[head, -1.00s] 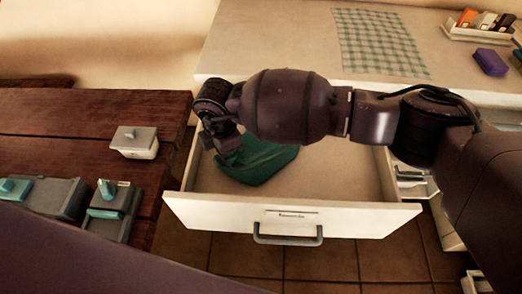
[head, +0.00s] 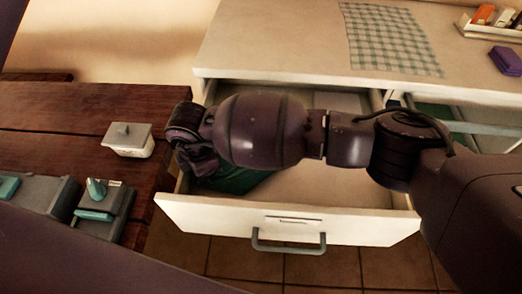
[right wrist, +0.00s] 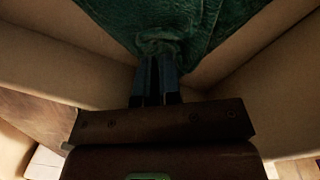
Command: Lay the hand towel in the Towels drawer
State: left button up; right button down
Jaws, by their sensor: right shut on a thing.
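The dark green hand towel (head: 238,180) lies bunched at the left end of the open white drawer (head: 370,225); my right arm hides part of it in the head view. The label on the drawer front is too small to read. My right gripper (right wrist: 157,58) is shut on a gathered fold of the towel (right wrist: 185,22), inside the drawer's walls. In the head view this gripper (head: 202,168) is dark and mostly hidden by its wrist. My left gripper is not in view.
A wooden bench (head: 60,120) stands left of the drawer, with a lidded white box (head: 128,140) and grey-teal items (head: 100,205) on it. The white counter (head: 280,45) above carries a checked cloth (head: 390,40) and a purple block (head: 507,60). The drawer's right part looks clear.

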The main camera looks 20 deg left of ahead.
jog(key=c, duration=0.9)
grip_release()
jog(key=shift+f, duration=0.1)
jog(key=shift+c, duration=0.2)
jog(key=shift+o, duration=0.3)
